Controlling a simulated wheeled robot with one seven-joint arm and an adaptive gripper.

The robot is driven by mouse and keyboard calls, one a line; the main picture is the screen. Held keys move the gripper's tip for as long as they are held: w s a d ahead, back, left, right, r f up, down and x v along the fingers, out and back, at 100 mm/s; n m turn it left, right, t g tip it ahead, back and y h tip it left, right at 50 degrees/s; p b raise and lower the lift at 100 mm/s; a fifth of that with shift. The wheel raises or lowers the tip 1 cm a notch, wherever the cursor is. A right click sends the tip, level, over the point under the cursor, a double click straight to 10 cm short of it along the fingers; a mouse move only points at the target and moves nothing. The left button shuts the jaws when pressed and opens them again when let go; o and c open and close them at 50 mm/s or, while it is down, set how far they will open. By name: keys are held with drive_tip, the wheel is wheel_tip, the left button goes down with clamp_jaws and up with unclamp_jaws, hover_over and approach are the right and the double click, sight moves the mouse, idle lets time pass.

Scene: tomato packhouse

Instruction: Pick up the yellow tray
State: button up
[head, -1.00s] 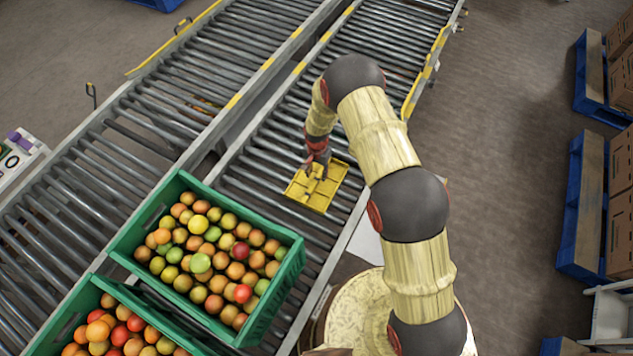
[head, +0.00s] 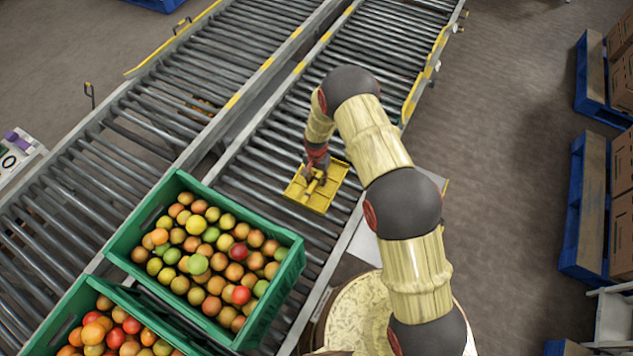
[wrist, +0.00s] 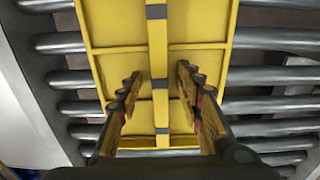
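The yellow tray (head: 322,197) lies flat on the roller conveyor, right of the green crate of tomatoes. In the wrist view the tray (wrist: 115,22) shows a raised bar (wrist: 158,60) with grey bands along its middle. My gripper (head: 314,177) is over the tray, pointing down. In the wrist view my gripper (wrist: 160,78) has one finger on each side of the bar, with a visible gap on both sides. It is open and holds nothing. In the head view the gripper hides part of the tray.
A green crate (head: 140,222) of tomatoes stands just left of the tray, with another green crate (head: 62,318) in front. The conveyor rollers (head: 350,75) behind the tray are clear. Blue pallets (head: 580,225) with boxes stand on the floor at the right.

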drive_tip(key=shift+f, duration=0.15)
drive_tip(key=shift+c, duration=1.4)
clamp_jaws()
